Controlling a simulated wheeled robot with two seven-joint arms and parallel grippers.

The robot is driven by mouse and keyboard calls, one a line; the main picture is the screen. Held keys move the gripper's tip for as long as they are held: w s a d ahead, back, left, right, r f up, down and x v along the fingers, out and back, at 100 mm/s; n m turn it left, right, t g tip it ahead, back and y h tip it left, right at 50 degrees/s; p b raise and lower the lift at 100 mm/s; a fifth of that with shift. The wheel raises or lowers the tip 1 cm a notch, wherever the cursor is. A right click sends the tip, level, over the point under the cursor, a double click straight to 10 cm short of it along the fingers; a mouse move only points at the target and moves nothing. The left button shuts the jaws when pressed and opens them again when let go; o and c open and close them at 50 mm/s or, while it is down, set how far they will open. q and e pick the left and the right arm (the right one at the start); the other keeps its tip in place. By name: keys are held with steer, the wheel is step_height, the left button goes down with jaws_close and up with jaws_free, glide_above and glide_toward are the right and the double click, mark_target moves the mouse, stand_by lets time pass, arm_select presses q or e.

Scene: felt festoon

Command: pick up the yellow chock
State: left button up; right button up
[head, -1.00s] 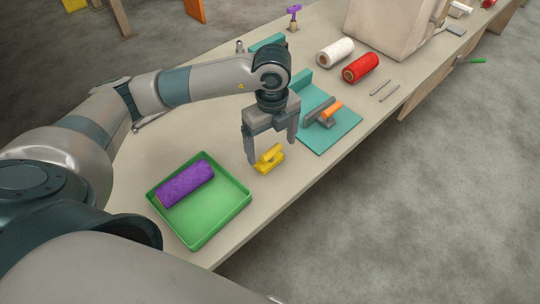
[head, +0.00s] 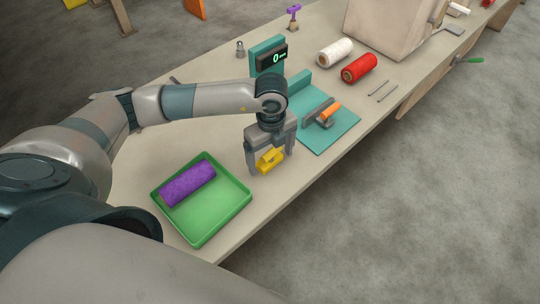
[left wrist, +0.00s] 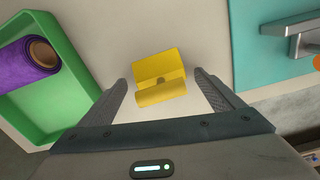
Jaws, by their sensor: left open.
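The yellow chock (head: 270,161) lies on the table between the green tray and the teal mat. My left gripper (head: 271,165) is open, pointing down, with its fingers on either side of the chock. In the left wrist view the yellow chock (left wrist: 160,78) sits ahead of and between the open fingertips of my left gripper (left wrist: 158,85), with a gap on each side. I cannot tell how far the tips are above the tabletop. My right gripper is not in view.
The green tray (head: 226,222) with a purple roll (head: 188,184) is left of the chock. The teal mat (head: 340,132) with an orange-handled tool (head: 328,113) is to the right. The table's front edge is close by.

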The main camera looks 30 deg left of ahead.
mark_target(273, 153)
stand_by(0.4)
arm_select(q)
steer(key=c, duration=1.2)
steer(key=shift+w+r+b, duration=0.1)
steer(key=shift+r+b, duration=0.3)
steer(key=shift+r, duration=0.05)
steer(key=r+b, duration=0.1)
steer(key=d+r, duration=0.1)
steer(key=r, duration=0.1)
steer(key=shift+s+r+b, duration=0.15)
steer(key=shift+s+b, duration=0.05)
steer(key=shift+b, duration=0.15)
steer(key=s+d+r, duration=0.1)
steer(key=d+r, duration=0.1)
steer(key=d, duration=0.1)
steer(key=s+d+r+b, duration=0.1)
steer(key=d+r, duration=0.1)
steer(key=d, duration=0.1)
steer(key=s+d+r+b, duration=0.1)
steer(key=d+r, duration=0.1)
steer(key=d, duration=0.2)
steer(key=shift+s+r, duration=0.35)
steer(key=shift+s, duration=0.05)
